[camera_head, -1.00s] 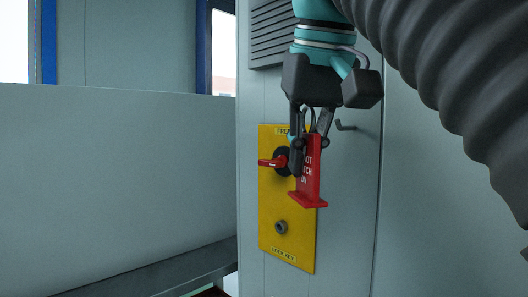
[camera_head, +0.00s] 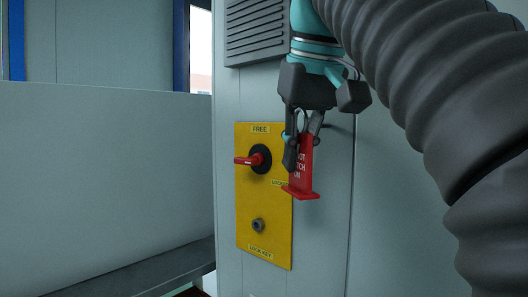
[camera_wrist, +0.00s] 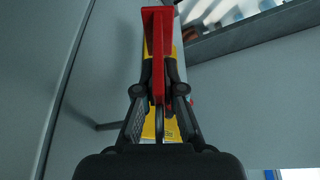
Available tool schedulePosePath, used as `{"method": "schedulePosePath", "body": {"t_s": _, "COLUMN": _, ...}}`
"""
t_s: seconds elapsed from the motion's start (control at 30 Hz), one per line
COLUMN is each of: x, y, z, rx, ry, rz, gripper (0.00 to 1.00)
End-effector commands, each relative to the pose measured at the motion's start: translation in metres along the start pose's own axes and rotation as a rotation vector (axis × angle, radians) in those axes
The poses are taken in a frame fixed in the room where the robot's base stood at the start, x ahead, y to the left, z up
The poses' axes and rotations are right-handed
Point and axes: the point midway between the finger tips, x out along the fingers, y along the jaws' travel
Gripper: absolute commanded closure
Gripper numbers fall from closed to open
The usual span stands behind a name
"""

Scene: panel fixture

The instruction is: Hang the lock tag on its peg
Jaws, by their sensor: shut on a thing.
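The red lock tag (camera_head: 303,178), with white lettering and a wider foot, hangs upright below my gripper (camera_head: 297,158). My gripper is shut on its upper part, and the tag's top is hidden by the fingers. In the wrist view the tag (camera_wrist: 158,45) stands out from between the fingers (camera_wrist: 160,80). The peg (camera_head: 338,127) is a thin dark hook on the grey panel, mostly hidden behind my gripper. In the wrist view the peg (camera_wrist: 108,126) shows left of the fingers. The tag is apart from it.
A vent (camera_head: 258,30) is above. A low grey wall (camera_head: 100,190) stands left. My thick ribbed hose fills the upper right.

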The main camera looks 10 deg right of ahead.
Motion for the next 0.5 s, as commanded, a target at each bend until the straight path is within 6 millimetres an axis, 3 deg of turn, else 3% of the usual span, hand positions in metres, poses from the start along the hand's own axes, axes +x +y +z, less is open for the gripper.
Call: {"method": "schedulePosePath", "body": {"t_s": 0.5, "x": 0.009, "y": 0.024, "z": -0.012, "rx": 0.004, "ry": 0.000, "rz": 0.002, "gripper": 1.00}}
